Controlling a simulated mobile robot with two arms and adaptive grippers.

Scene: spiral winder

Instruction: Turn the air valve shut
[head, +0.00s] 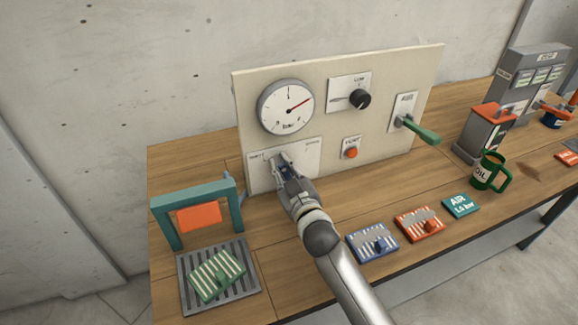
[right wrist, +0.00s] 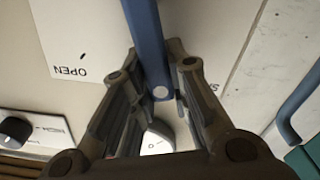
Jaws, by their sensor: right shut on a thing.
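The air valve's white plate (head: 306,152) is low on the left of the upright panel. Its left label seems to read SHUT and its right one OPEN. The plate also shows upside down in the right wrist view (right wrist: 85,35), with OPEN legible. My right gripper (head: 281,163) is at the plate, shut on the blue valve lever (right wrist: 146,40), which runs between its fingers. In the head view the gripper hides most of the lever, so its exact angle is hard to tell there. My left gripper is not in view.
The panel (head: 338,82) also carries a pressure gauge (head: 286,107), a black knob (head: 359,99), an orange button (head: 351,153) and a green lever (head: 418,131). A teal frame (head: 233,205) stands left of my arm. Cards and a green mug (head: 488,171) are to the right.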

